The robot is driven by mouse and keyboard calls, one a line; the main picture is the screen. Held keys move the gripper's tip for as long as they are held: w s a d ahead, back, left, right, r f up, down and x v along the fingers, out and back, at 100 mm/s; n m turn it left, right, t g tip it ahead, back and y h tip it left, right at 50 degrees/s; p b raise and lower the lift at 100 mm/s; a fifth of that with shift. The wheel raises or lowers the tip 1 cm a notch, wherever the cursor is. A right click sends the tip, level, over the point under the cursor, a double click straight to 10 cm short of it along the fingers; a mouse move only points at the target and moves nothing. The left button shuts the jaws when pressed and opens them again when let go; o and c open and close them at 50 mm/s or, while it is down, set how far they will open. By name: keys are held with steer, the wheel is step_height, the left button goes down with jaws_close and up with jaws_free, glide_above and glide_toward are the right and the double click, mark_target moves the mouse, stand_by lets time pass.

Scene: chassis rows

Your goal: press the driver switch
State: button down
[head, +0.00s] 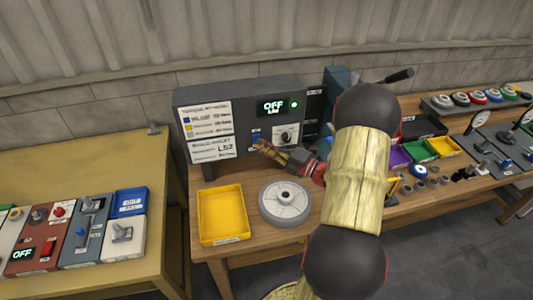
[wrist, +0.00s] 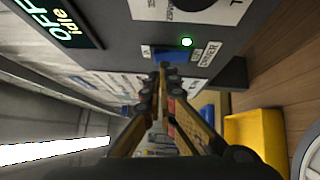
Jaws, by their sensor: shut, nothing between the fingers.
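A dark grey control box (head: 262,98) stands at the back of the wooden bench. Its display (head: 272,106) reads OFF in green, with "idle" below it in the wrist view (wrist: 60,22). The fingers partly cover the switch in the head view.
A dial (head: 286,137) is right of the switch. A yellow tray (head: 222,240) and a grey wheel (head: 286,203) lie on the bench below my gripper. A separate table at left holds other switch boxes, including a red one (head: 24,267) showing OFF. Several bins stand at right.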

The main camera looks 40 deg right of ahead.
steer(key=shift+d+r, duration=0.1)
stand_by(0.3)
steer(key=p, duration=0.3)
steer(key=shift+w+d+r+g, duration=0.1)
steer(key=shift+w+d+g, duration=0.05)
steer(key=shift+w+g, duration=0.15)
steer(key=shift+s+p, duration=0.1)
steer(key=shift+p, duration=0.3)
